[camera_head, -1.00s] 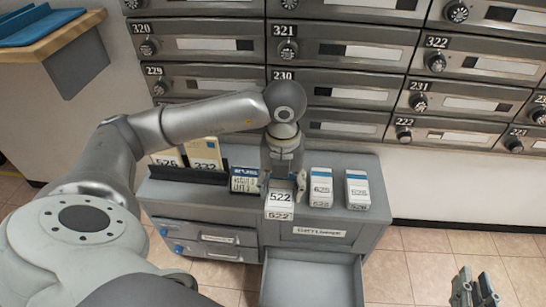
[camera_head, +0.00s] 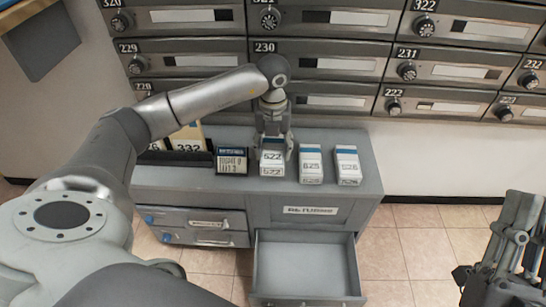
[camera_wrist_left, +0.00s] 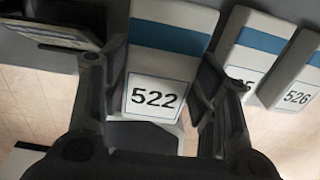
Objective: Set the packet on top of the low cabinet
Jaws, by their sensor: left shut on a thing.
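The packet, a white box with a blue band and the number 522 (camera_head: 271,164), is over the top of the low grey cabinet (camera_head: 345,202), in line with two similar packets. I cannot tell whether its base touches the surface. The left wrist view shows the 522 packet (camera_wrist_left: 170,55) between the fingers (camera_wrist_left: 152,85). My right gripper (camera_head: 520,225) is at the lower right, away from the cabinet, and its jaw opening is unclear.
Packets numbered 625 (camera_head: 311,166) and 526 (camera_head: 348,166) stand close on the right. A dark box (camera_head: 231,160) is on the left, beside a file holder (camera_head: 185,158). An empty drawer (camera_head: 305,265) hangs open below. Mailboxes (camera_head: 325,65) line the wall behind.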

